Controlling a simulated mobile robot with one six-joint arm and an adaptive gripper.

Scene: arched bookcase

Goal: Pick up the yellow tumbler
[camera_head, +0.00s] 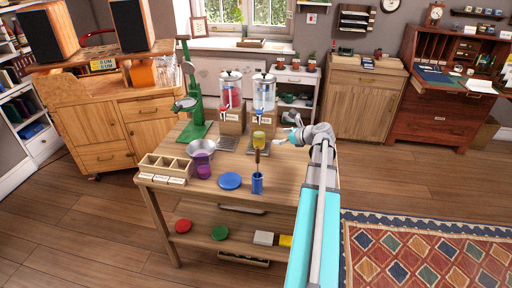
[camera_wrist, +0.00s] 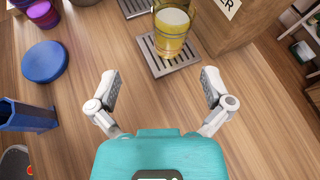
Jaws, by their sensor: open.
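The yellow tumbler (camera_head: 258,138) stands upright on a slatted drip tray in front of a drink dispenser on the wooden table. In the wrist view the tumbler (camera_wrist: 172,32) is at the top, slightly right of centre, cut off by the frame's top edge. My gripper (camera_head: 286,130) is at the right side of the table in the head view, to the right of the tumbler. In the wrist view my gripper (camera_wrist: 160,82) is open and empty, its fingers spread wide, with the tumbler beyond the fingertips and not touched.
Two dispensers (camera_head: 264,92) on wooden stands rise behind the tumbler. A blue holder (camera_head: 257,184), a blue disc (camera_head: 230,181), a purple cup (camera_head: 204,171), a metal bowl (camera_head: 201,147) and a compartment box (camera_head: 165,168) share the table. Bare wood lies between my fingers and the drip tray (camera_wrist: 168,66).

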